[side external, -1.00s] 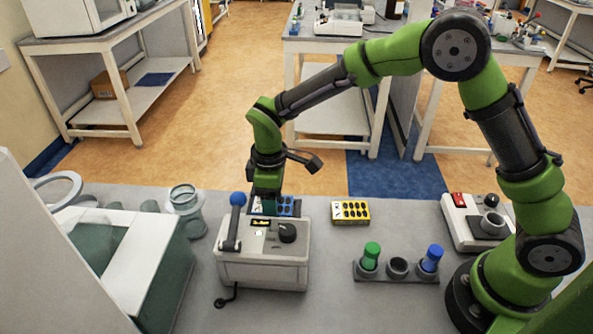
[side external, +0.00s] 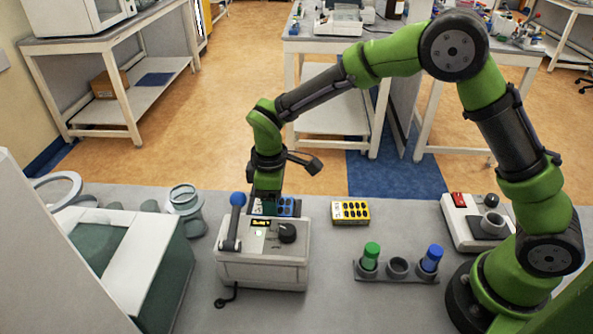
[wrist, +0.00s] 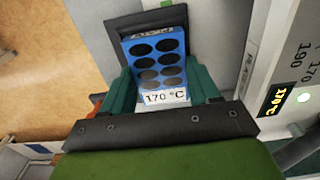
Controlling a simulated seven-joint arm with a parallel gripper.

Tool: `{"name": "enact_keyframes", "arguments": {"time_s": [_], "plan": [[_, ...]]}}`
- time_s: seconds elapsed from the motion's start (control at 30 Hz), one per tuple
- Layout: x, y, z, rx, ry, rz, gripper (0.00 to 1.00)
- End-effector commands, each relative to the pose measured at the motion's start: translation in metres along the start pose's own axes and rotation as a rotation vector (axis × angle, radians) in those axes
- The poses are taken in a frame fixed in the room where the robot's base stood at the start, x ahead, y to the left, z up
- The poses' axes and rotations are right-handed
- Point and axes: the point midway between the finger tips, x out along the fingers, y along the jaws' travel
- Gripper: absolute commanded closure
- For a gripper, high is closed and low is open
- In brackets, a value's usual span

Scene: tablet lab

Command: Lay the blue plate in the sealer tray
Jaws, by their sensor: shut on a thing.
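The blue plate (wrist: 175,44), with dark oval wells and a "170 °C" label, sits between the two teal fingers of my gripper (wrist: 163,84) in the wrist view. My gripper is shut on it. The plate's far end lies over the dark sealer tray (wrist: 119,24); I cannot tell whether it rests there or hovers. In the side view the plate (side external: 286,207) shows behind the sealer (side external: 262,268), a pale box with a blue-knobbed lever, black dial and display. My gripper (side external: 266,186) points down there, its fingertips partly hidden by the sealer. The wrist view's display (wrist: 277,97) reads 170 °C.
A yellow plate (side external: 350,212) lies right of the sealer. A rack (side external: 397,278) with green-capped and blue-capped tubes stands nearer the front. A small white device (side external: 470,222) is at the right, and a pale-topped green bin (side external: 165,270) is at the left.

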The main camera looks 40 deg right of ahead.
Motion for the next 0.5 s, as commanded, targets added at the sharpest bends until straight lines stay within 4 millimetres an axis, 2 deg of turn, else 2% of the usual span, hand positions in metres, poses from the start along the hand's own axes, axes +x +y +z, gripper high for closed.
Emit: {"name": "enact_keyframes", "arguments": {"time_s": [0.1, 0.13, 0.3, 0.5], "plan": [[0.0, 0.0, -0.0001, 0.0, 0.0, 0.0, 0.68], [0.0, 0.0, -0.0001, 0.0, 0.0, 0.0, 0.36], [0.0, 0.0, -0.0001, 0.0, 0.0, 0.0, 0.1], [-0.0001, 0.0, -0.0001, 0.0, 0.0, 0.0, 0.1]]}}
